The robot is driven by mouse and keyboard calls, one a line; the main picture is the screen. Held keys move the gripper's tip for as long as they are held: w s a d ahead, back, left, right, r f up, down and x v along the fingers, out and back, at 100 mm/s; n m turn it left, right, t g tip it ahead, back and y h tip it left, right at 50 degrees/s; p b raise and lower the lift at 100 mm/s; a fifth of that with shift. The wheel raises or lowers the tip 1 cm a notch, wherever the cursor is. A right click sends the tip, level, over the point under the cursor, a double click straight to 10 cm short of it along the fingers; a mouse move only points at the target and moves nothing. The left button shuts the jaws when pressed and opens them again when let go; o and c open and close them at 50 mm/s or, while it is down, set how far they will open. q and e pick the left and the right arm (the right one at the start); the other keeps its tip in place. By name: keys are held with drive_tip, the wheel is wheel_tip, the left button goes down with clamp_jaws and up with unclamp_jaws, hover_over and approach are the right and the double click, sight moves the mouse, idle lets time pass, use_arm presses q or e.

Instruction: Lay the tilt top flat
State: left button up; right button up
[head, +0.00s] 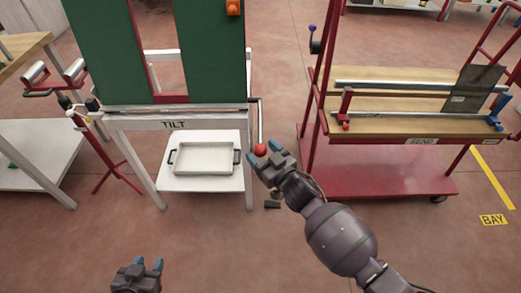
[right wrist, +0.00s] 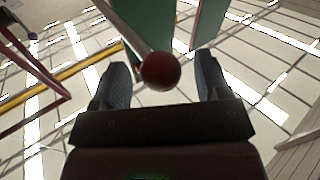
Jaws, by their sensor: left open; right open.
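The tilt top (head: 98,50) stands raised, close to upright, as green panels with a gap between them on the white table marked TILT (head: 175,124). A bent lever (head: 261,118) at the table's right side ends in a red ball knob (head: 261,150). My right gripper (head: 265,156) is open at the knob. In the right wrist view the red knob (right wrist: 161,71) shows between the two open fingers, with a gap on each side. My left gripper (head: 148,264) is open and empty, low in front of the table.
A white tray (head: 203,172) with dark handles sits on the table's lower shelf. A red cart (head: 380,172) marked SEND stands at the right. A roller stand (head: 118,165) and another table (head: 40,150) are at the left. The floor in front is mostly clear.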

drive_tip(key=shift+w+a, duration=0.35)
drive_tip(key=shift+w, duration=0.2)
drive_tip(key=shift+c, duration=0.4)
